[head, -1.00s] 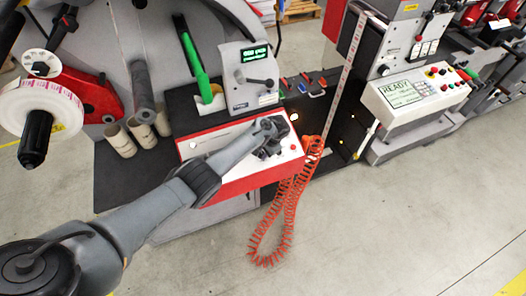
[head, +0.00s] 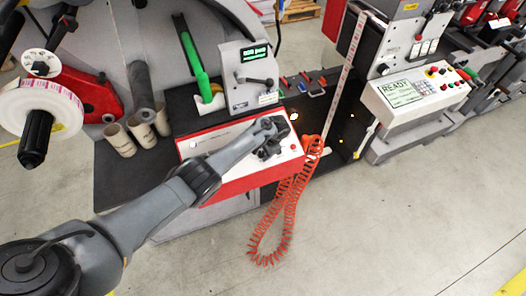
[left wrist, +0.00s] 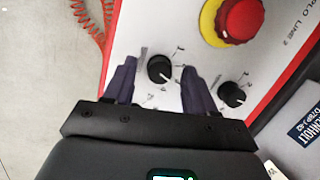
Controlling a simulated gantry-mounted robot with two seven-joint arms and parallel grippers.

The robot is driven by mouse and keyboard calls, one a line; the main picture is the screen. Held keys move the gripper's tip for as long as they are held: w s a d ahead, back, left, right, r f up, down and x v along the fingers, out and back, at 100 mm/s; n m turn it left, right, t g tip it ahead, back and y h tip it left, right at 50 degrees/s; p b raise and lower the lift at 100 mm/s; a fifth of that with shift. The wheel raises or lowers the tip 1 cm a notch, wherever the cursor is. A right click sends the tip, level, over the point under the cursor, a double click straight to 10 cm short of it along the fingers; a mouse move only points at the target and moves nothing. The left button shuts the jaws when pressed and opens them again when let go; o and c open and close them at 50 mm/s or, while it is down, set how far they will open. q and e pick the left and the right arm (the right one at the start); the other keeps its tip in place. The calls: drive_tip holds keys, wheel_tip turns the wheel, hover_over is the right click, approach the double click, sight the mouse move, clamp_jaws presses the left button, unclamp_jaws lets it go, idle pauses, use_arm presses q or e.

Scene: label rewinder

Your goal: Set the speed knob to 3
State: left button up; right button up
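The white, red-edged control panel (head: 215,140) is at the middle of the head view, with my left gripper (head: 272,146) over its right part. In the left wrist view, a black knob (left wrist: 160,69) with a printed scale sits between the two fingers of my left gripper (left wrist: 158,66). The fingers are open, one on each side, with a small gap visible to the knob. A second black knob (left wrist: 232,94) with its own scale is to the right, outside the fingers. I cannot tell surely which is the speed knob or read its setting. My right gripper is not in view.
A red emergency button (left wrist: 240,18) on a yellow ring is close to the knobs. A coiled orange hose (head: 270,240) hangs at the panel's right end. A grey unit with a green display (head: 254,53) stands behind. Open floor lies to the right.

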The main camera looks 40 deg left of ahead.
use_arm(q)
drive_tip(key=shift+r, duration=0.1)
drive_tip(key=shift+d+r, duration=0.1)
drive_tip(key=shift+r, duration=0.2)
drive_tip(key=p+v, duration=0.3)
drive_tip(key=v, duration=0.7)
